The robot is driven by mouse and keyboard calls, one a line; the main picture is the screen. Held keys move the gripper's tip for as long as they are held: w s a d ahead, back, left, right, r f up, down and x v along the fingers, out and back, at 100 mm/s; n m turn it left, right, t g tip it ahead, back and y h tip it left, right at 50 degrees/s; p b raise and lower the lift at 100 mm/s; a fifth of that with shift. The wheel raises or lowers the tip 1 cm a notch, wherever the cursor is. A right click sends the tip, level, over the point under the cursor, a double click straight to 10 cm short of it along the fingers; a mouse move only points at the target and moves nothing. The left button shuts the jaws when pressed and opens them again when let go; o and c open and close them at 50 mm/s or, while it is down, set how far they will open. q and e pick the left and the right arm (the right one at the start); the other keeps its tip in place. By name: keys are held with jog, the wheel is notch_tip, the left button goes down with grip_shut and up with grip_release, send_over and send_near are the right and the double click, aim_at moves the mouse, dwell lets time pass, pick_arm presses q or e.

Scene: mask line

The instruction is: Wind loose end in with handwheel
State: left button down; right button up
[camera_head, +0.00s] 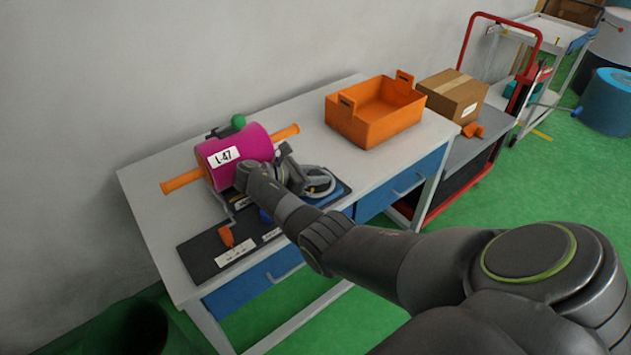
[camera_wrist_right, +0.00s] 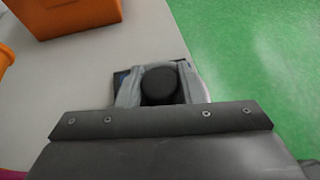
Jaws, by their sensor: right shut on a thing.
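A magenta roll (camera_head: 258,143) labelled L-47 lies on an orange shaft (camera_head: 182,181) on the table. A light grey ring-shaped handwheel (camera_head: 319,184) is at its right, partly hidden by my right gripper (camera_head: 298,177). In the wrist view my right gripper (camera_wrist_right: 160,88) is shut on a round black knob (camera_wrist_right: 160,84), which seems to be the handwheel's handle. A loose end of the roll cannot be made out. My left gripper is not in view.
A dark mat (camera_head: 205,258) with labels and a small orange piece (camera_head: 226,236) lies at the front of the table. An orange crate (camera_head: 372,112) stands at the table's back right. A cardboard box (camera_head: 455,95) sits on a red-railed cart beyond.

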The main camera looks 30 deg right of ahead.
jog(key=shift+m+g+b, duration=0.5)
jog(key=shift+g+b, duration=0.05)
jog(key=shift+g, duration=0.05)
jog(key=o, duration=1)
jog(key=shift+c, duration=0.2)
